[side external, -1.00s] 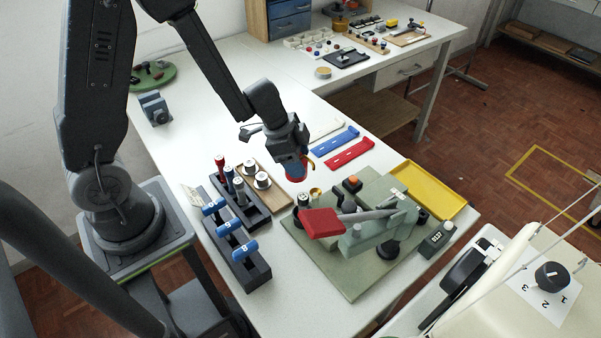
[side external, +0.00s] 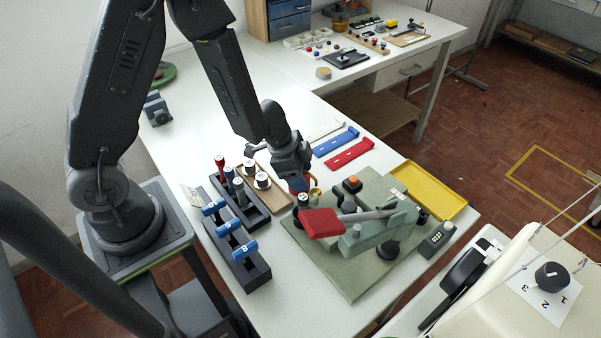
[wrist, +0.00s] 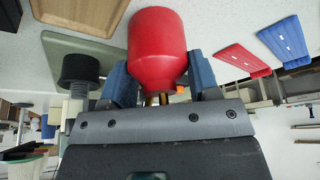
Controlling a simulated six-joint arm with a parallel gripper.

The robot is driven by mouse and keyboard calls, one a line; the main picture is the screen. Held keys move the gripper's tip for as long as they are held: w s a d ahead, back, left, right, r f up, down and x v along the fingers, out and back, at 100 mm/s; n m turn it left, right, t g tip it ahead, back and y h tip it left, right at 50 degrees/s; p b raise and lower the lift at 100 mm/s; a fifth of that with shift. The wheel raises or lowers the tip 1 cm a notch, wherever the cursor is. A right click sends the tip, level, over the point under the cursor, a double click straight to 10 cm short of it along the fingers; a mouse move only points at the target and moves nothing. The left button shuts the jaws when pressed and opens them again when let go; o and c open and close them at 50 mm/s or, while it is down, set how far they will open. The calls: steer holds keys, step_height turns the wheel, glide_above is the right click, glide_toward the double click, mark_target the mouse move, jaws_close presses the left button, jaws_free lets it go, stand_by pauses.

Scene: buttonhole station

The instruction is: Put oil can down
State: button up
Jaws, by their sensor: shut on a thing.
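The oil can is red with a brass-coloured spout. In the wrist view the red oil can (wrist: 157,45) sits between the blue finger pads of my gripper (wrist: 161,80), which is shut on it. Its base end points toward the white table; I cannot tell whether it touches. In the side view my gripper (side external: 297,182) is low over the table, between the wooden tray and the green base plate. There the can is mostly hidden behind the fingers, with a little red showing.
The green plate (side external: 350,279) bears a press with a red handle (side external: 321,223). A wooden tray (side external: 275,199) with white-topped spools and a dark tool rack (side external: 246,212) stand to the left. Red (side external: 350,153) and blue (side external: 336,142) strips lie behind. A yellow tray (side external: 430,190) is at right.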

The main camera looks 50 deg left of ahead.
steer(key=shift+f, duration=0.1)
steer(key=o, duration=1.1)
steer(key=shift+v, duration=2.35)
steer(key=s+r+n+t+y, duration=0.1)
steer(key=s+r+n, duration=0.3)
steer(key=s+r, duration=0.3)
steer(key=s+r+n+t+y, duration=0.1)
steer(key=s+r+n, duration=0.4)
steer(key=r, duration=1)
steer(key=s+d+y, duration=0.1)
steer(key=s, duration=0.1)
steer(key=shift+s+r, duration=0.2)
steer(key=shift+s, duration=0.15)
